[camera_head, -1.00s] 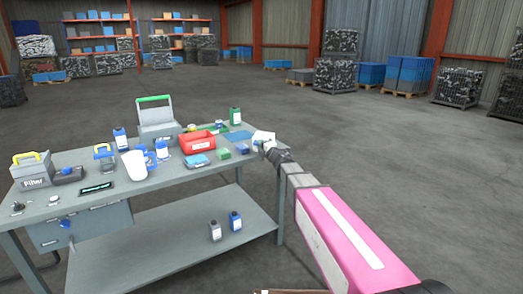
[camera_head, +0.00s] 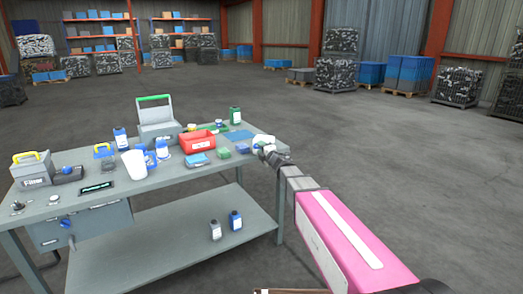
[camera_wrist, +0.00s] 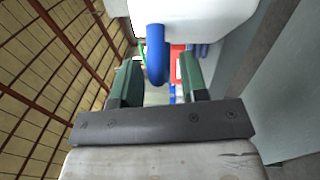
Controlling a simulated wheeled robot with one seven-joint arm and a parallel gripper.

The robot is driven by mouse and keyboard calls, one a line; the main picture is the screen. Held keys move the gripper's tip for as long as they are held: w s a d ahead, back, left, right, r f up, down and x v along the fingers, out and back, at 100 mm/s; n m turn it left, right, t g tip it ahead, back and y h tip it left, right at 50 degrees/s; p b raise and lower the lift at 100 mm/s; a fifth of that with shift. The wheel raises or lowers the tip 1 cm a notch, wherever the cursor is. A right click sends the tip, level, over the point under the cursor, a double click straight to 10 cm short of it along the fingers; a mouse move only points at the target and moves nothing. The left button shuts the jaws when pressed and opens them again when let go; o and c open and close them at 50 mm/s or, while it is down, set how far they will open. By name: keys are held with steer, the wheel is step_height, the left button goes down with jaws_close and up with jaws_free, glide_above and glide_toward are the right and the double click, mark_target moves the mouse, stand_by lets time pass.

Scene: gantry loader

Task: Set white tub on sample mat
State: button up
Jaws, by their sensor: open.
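The white tub (camera_head: 263,139) is at the right end of the grey workbench, partly hidden by my gripper (camera_head: 264,150). In the wrist view the tub (camera_wrist: 205,16) fills the top, very close, with a blue curved handle (camera_wrist: 155,55) hanging between my fingers. My gripper (camera_wrist: 157,82) is open, with its green fingers on either side of the handle and a gap at the right. I cannot tell whether the tub rests on the bench.
A green bottle (camera_head: 235,116) stands behind the mat. Open floor lies right.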

steer(key=shift+r, duration=0.15)
steer(key=v, duration=1.2)
steer(key=s+d+f+m+g+h, duration=0.3)
steer(key=d+f+m+h, duration=0.35)
steer(key=d+m, duration=0.2)
steer(key=s+d+f+m+g+h, duration=0.2)
steer(key=s+d+f+m+h, duration=0.1)
steer(key=d+f+m+h, duration=0.5)
steer(key=s+f+m+g+y, duration=0.2)
steer(key=s+f+m+g, duration=0.1)
steer(key=s, duration=0.6)
steer(key=s+f+m+g+y, duration=0.1)
steer(key=s+f+m+g, duration=0.3)
steer(key=s+m+g, duration=0.2)
steer(key=s+g, duration=0.2)
steer(key=s, duration=0.1)
steer(key=shift+d+f+y, duration=0.15)
steer(key=shift+y, duration=0.2)
